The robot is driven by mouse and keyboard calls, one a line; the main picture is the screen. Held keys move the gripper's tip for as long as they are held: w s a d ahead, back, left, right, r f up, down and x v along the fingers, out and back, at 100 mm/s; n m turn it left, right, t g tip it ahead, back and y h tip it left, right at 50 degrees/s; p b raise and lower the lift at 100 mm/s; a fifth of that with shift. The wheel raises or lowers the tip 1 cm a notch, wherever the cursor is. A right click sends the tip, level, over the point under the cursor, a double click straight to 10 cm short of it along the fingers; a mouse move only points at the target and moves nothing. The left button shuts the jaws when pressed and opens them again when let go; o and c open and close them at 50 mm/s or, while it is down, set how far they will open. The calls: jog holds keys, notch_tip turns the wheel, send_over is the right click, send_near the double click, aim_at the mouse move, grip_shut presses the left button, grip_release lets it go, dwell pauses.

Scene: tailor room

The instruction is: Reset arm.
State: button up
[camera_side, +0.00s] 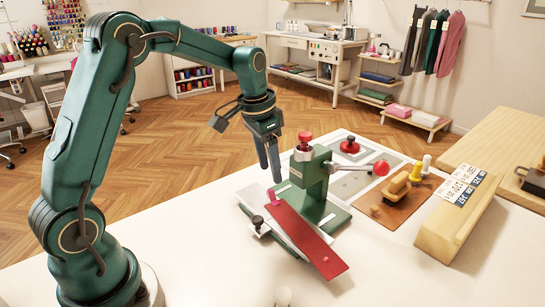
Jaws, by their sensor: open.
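My gripper (269,160) hangs in the air with its fingers pointing down. It is open and holds nothing that I can see. It is just left of a green press (313,180) with red knobs. The fingertips are close to the press's left side in the picture, and I cannot tell how far they are from it in depth. A red strip (308,241) lies slanted on the grey plate at the front of the press.
A brown board (388,220) with a wooden-handled tool (396,184) lies right of the press. A wooden block (455,222) with printed cards stands further right. The white table (205,262) is clear at front left. A red-topped round piece (350,146) sits behind the press.

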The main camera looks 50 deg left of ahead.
jog(key=s+d+r+t, duration=0.3)
jog(key=s+d+r, duration=0.3)
jog(key=s+r, duration=0.35)
jog(key=s+d+f+n, duration=0.2)
jog(key=s+f, duration=0.2)
jog(key=s, duration=0.5)
jog(key=shift+s+t, duration=0.2)
jog(key=shift+t, duration=0.1)
